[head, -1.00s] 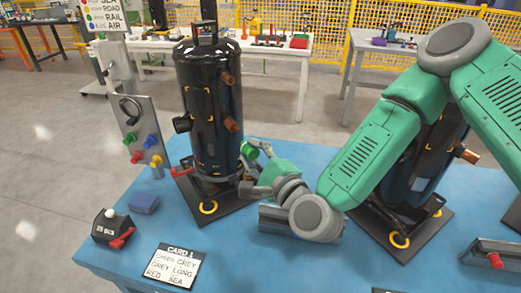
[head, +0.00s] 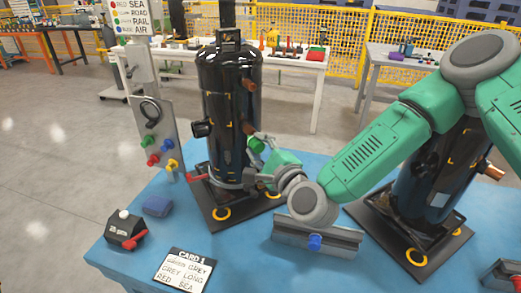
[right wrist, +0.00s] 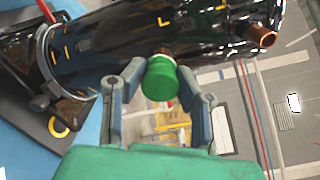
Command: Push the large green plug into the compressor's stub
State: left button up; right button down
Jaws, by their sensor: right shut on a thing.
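The black compressor (head: 226,105) stands upright on a dark base plate on the blue table. Copper stubs stick out of its right side; the lower stub (head: 248,128) is closest to my right gripper (head: 257,160). My right gripper is shut on the large green plug (head: 256,145), just below and right of that stub. In the right wrist view the green plug (right wrist: 161,82) sits between the two fingers, its far end at the copper stub (right wrist: 163,52). I cannot tell whether it has entered the stub. My left gripper is not in view.
A second black compressor (head: 433,180) stands at the right, behind my right arm. A panel (head: 152,125) with small coloured plugs stands at the left. A grey block (head: 330,237) with a blue plug lies below my wrist. The card (head: 184,270) and a black box (head: 124,232) are in front.

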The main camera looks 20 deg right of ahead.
jog(key=shift+d+f, duration=0.1)
jog(key=shift+d, duration=0.55)
jog(key=shift+s+a, duration=0.1)
jog(key=shift+a, duration=0.65)
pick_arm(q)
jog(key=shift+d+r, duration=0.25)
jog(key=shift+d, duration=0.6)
pick_arm(e)
jog(key=shift+d, duration=0.5)
jog(key=shift+a+r, duration=0.2)
jog(key=shift+a, duration=0.35)
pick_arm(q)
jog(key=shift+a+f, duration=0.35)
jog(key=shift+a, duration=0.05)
pick_arm(e)
jog(key=shift+d+f, duration=0.1)
jog(key=shift+d, duration=0.7)
pick_arm(q)
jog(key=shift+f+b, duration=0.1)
jog(key=shift+b, duration=0.2)
pick_arm(e)
jog(key=shift+d, duration=0.1)
